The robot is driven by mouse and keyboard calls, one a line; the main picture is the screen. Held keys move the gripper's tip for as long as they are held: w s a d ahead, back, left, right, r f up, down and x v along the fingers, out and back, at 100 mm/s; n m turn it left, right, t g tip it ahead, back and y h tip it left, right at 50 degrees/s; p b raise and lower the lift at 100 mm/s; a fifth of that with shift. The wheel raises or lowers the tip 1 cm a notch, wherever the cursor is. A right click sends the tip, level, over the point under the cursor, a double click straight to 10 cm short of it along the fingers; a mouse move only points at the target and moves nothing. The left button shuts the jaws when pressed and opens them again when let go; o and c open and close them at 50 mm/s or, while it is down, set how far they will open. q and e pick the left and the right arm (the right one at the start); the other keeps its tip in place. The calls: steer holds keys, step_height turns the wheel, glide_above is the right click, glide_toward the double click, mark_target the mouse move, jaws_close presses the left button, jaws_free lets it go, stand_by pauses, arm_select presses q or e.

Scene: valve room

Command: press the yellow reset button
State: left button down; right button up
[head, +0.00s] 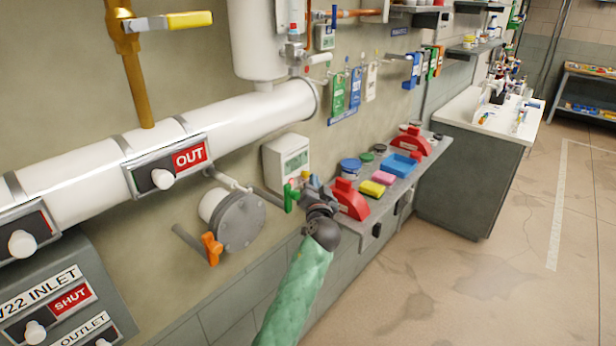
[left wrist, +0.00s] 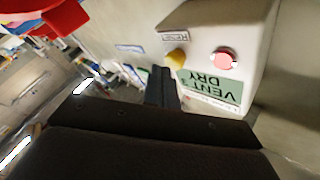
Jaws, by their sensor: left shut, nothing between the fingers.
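The yellow button (left wrist: 177,58) sits on the underside or lower front of a white box, beside a small label that seems to read RESET. My left gripper (head: 310,186) is just below and right of the box. It is shut and empty, its fingertips (left wrist: 162,72) close to the yellow button; contact cannot be told.
A green handle (head: 291,197) is just left of my gripper. A round flange (head: 240,222) and an orange handle (head: 212,248) are lower left. The floor at right is clear.

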arm_select(q)
steer(key=shift+w+a, duration=0.2)
steer(key=shift+a, duration=0.1)
arm_select(e)
steer(key=shift+a, duration=0.95)
steer(key=shift+d, duration=0.15)
arm_select(q)
steer(key=shift+s+d+b, duration=0.45)
steer(key=shift+s+d, duration=0.05)
steer(key=shift+d, duration=0.15)
arm_select(e)
steer(key=shift+d+f, duration=0.25)
steer(key=shift+f, duration=0.15)
